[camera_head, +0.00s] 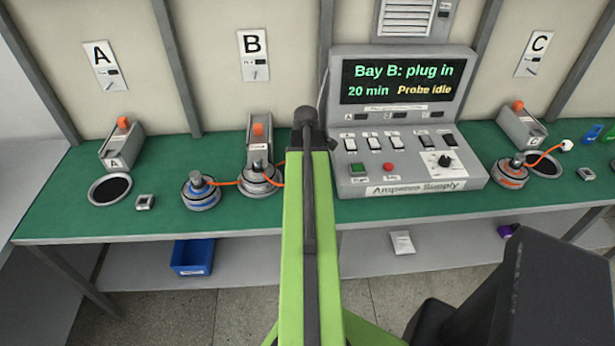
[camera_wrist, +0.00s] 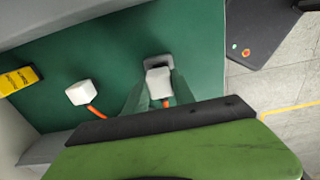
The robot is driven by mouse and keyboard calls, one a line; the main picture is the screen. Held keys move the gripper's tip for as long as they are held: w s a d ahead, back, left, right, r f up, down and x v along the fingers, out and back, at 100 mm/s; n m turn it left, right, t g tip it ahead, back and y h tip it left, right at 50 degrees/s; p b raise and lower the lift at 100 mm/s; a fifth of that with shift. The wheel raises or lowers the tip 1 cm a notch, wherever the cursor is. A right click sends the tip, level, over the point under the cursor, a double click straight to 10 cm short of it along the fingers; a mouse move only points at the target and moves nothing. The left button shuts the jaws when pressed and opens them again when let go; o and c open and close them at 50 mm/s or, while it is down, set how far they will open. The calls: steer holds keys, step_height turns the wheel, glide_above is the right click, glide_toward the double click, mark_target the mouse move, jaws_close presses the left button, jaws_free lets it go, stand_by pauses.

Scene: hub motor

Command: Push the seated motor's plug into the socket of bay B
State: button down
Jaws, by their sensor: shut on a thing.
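The bay B motor (camera_head: 259,181) is a grey hub below the wall sign B (camera_head: 253,55), with an orange lead running right behind my arm. In the wrist view, my gripper (camera_wrist: 157,88) is shut on a white plug (camera_wrist: 158,80) with an orange cable. A small grey socket (camera_wrist: 157,61) with a dark opening lies just beyond the plug, in line with it. I cannot tell whether the plug's tip touches or enters it. In the head view, my arm hides the gripper, held plug and socket. The screen (camera_head: 403,80) reads "Bay B: plug in".
A second white plug (camera_wrist: 78,92) on an orange cable lies beside my gripper. A yellow labelled block (camera_wrist: 18,80) is at the wrist view's left. A blue-ringed motor (camera_head: 200,191) stands left of bay B's motor. The supply console (camera_head: 412,187) is right of my arm.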

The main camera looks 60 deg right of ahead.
steer(key=shift+f, duration=0.1)
steer(key=shift+f+b, duration=0.3)
steer(key=shift+b, duration=0.1)
steer(key=shift+f, duration=0.15)
steer(key=shift+f, duration=0.1)
steer(key=shift+f+b, duration=0.55)
steer(key=shift+b, duration=0.25)
stand_by(2.9)
stand_by(0.4)
steer(key=c, duration=1)
jaws_free()
steer(key=shift+o, duration=0.2)
